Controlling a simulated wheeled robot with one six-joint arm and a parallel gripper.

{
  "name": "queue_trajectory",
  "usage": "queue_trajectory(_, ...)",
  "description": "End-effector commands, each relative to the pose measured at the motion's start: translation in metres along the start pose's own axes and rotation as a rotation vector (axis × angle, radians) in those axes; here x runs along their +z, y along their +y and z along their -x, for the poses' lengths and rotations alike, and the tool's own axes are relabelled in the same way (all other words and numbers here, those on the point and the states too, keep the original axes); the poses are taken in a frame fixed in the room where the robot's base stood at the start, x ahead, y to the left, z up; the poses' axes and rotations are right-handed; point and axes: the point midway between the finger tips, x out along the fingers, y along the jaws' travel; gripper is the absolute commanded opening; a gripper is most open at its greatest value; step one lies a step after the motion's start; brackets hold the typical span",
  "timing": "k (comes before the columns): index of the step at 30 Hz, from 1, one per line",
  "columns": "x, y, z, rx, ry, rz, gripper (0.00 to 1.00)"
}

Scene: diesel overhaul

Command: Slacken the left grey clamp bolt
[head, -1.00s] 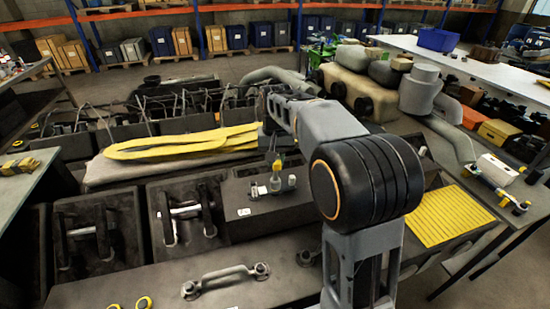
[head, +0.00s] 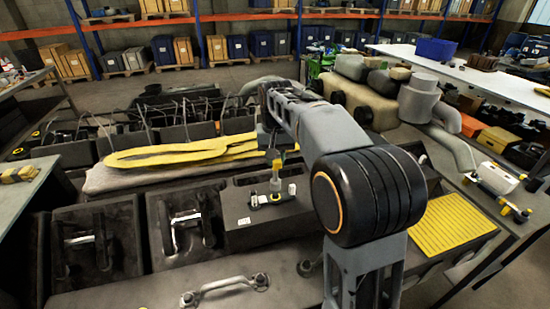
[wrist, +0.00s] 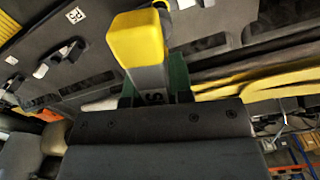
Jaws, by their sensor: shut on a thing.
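My gripper (head: 277,164) points down over the dark block in the middle of the head view, with yellow fingertips. It is shut on a small upright grey piece, which appears to be the left grey clamp bolt (head: 275,184). A second small pale knob (head: 292,188) stands just to its right. In the wrist view a yellow fingertip on a grey finger fills the top middle of my gripper (wrist: 150,35). The bolt is mostly hidden there behind the finger. I cannot tell how far it is turned.
The dark block (head: 240,240) carries a small white label. Two dark recessed housings (head: 140,262) lie to its left. A grey bar handle (head: 225,284) is at the front. Yellow straps (head: 170,153) lie behind, and a yellow grated panel (head: 452,224) is at the right.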

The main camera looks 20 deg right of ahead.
Motion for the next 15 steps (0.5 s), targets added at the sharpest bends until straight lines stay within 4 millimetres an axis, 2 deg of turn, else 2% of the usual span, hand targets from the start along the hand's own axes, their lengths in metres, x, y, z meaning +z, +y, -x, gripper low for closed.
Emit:
queue_trajectory(5,-0.001,0.0,0.011,-0.001,0.003,0.0,0.0)
queue_trajectory(15,-0.001,0.0,0.053,-0.001,0.002,0.0,0.0)
